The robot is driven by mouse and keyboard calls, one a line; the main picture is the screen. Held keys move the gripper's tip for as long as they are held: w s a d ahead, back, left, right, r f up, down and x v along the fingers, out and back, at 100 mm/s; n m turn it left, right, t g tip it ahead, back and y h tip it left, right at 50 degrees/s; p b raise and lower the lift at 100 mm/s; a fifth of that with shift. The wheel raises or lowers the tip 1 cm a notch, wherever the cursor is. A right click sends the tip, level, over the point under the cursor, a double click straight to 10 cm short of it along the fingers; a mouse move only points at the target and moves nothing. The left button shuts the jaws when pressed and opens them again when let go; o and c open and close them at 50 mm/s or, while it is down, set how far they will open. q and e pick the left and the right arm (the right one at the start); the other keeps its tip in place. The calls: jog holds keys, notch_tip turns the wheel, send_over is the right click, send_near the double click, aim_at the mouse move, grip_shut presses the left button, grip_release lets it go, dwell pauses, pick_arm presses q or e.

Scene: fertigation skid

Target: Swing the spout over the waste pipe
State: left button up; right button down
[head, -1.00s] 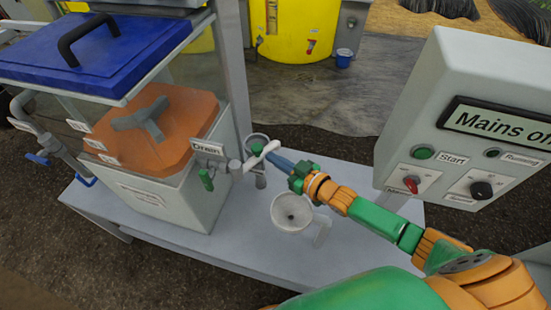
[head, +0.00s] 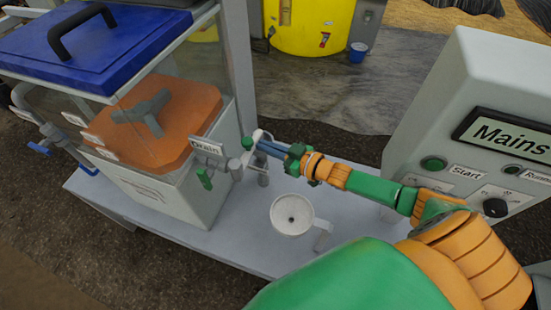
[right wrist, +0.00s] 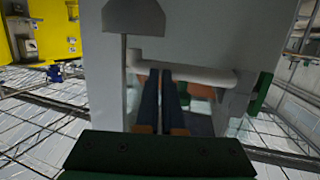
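The white spout (head: 258,136) is at the valve beside the "Drain" label (head: 207,148) in the head view. In the right wrist view it is a white horizontal tube (right wrist: 205,77). My right gripper (head: 261,146) is at the spout; its blue fingers lie close together with the tips against or just before the tube, not around it. Contact is unclear. A grey upright pipe (head: 263,178) stands below the fingertips, its top hidden. A white funnel (head: 293,213) stands nearer on the bench. I cannot tell which is the waste pipe. My left gripper is out of view.
The control box (head: 470,110) is at the right, near my right arm. The grey bench top (head: 225,240) is clear in front of the funnel.

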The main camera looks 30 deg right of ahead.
jog(key=shift+w+r, duration=0.15)
jog(key=shift+r, duration=0.1)
dwell(0.4)
jog(key=p+v, duration=0.1)
jog(key=v, duration=0.6)
jog(key=shift+f, duration=0.15)
jog(key=shift+s+d+f, duration=0.1)
jog(key=shift+s, duration=0.1)
